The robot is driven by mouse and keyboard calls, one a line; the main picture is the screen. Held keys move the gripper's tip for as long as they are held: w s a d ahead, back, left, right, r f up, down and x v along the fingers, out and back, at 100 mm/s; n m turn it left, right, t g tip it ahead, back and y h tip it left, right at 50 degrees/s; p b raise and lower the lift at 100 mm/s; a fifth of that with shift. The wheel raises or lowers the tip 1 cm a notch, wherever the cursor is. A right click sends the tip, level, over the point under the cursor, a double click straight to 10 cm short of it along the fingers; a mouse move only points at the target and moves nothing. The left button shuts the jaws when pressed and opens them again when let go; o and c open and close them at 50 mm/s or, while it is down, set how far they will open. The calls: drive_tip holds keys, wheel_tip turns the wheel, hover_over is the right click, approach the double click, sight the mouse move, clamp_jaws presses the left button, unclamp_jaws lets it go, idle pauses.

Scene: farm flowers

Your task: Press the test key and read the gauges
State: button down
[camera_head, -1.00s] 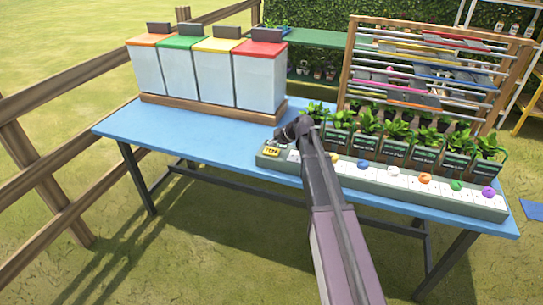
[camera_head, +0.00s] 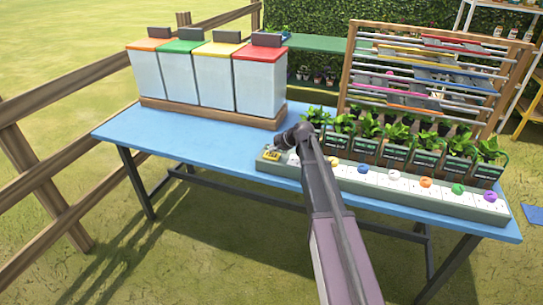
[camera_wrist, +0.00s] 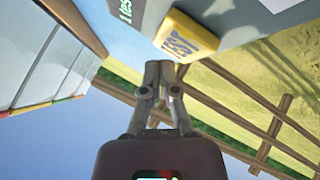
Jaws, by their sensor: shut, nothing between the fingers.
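The yellow test key (camera_head: 272,154) sits at the left end of the long grey-green panel (camera_head: 420,203) along the table's front edge. In the wrist view the test key (camera_wrist: 186,35) shows large with dark lettering, just beyond my gripper (camera_wrist: 166,66). My gripper's fingers are shut and empty, their tips close to the key; I cannot tell whether they touch it. In the head view my gripper (camera_head: 290,150) is partly hidden by my arm. Coloured knobs, such as an orange one (camera_head: 425,183), stand on white plates along the panel. Gauge readings are too small to read.
Several lidded bins (camera_head: 260,82) stand on a wooden base at the table's back left. Potted seedlings (camera_head: 397,150) line up behind the panel. A wooden rack (camera_head: 440,75) with rods stands behind them. The blue table (camera_head: 190,145) is clear at front left.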

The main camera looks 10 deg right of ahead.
sight(273, 155)
drive_tip(key=shift+f+b, duration=0.9)
idle(1.8)
drive_tip(key=shift+r, duration=0.15)
drive_tip(key=shift+r+p, duration=0.8)
drive_tip(key=shift+p, duration=0.1)
wheel_tip(273, 155, up, 5)
drive_tip(key=p, duration=0.5)
idle(0.4)
drive_tip(key=shift+s, duration=0.1)
idle(0.7)
